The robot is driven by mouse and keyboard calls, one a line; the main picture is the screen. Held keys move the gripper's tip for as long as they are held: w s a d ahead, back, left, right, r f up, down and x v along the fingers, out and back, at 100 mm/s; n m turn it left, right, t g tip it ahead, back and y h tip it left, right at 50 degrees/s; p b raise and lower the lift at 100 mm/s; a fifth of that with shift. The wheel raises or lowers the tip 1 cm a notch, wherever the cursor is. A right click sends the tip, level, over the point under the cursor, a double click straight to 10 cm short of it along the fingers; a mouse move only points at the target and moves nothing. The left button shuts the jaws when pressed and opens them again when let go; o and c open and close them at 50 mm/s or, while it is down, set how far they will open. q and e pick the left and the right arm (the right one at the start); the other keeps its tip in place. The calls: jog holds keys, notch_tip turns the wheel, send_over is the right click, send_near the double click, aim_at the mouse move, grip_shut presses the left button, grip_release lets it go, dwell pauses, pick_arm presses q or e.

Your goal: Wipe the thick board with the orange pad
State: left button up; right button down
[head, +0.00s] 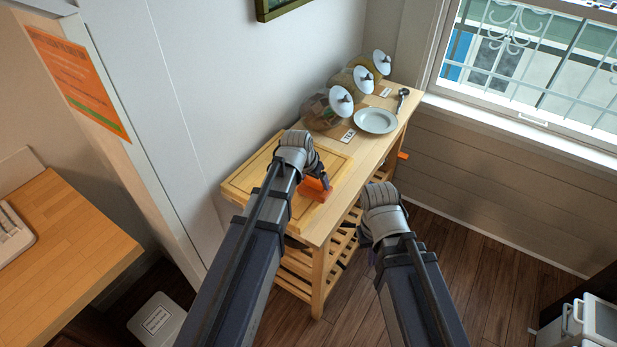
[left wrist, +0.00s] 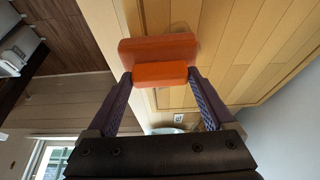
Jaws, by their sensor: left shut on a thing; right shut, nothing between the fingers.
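The thick board (head: 262,172) is a light wooden panel lying flat on the left part of a wooden trolley top. The orange pad (head: 313,190) is at the board's front right part; my left arm covers some of the board. My left gripper (head: 322,182) is shut on the pad. In the left wrist view the pad (left wrist: 158,48) sits between both fingers, with the board (left wrist: 215,35) behind it. I cannot tell whether pad and board touch. My right gripper (head: 369,254) is shut and empty beside the trolley's front, mostly hidden by its own wrist.
The wooden trolley (head: 322,232) has slatted shelves below. Several glass jars with white lids (head: 328,108), a white plate (head: 375,120) and a spoon (head: 402,98) stand or lie on its far part. A wall borders its back. Wooden floor (head: 465,255) is open to the right.

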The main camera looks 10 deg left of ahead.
pick_arm(q)
jog(key=shift+s+d, duration=0.35)
jog(key=shift+d, duration=0.4)
jog(key=shift+w, duration=0.1)
jog(key=shift+w+d, duration=0.3)
jog(key=shift+w, duration=0.5)
jog(key=shift+w+d, duration=0.3)
jog(key=shift+w, duration=0.45)
jog(key=shift+w+a+f, duration=0.1)
jog(key=shift+w+a, duration=0.1)
jog(key=shift+a, duration=0.45)
jog(key=shift+w+a+r, duration=0.1)
jog(key=shift+w+a, duration=0.1)
jog(key=shift+a, duration=0.45)
jog(key=shift+w+a+f, duration=0.1)
jog(key=shift+w+a, duration=0.1)
jog(key=shift+a, duration=0.45)
jog(key=shift+a, duration=0.15)
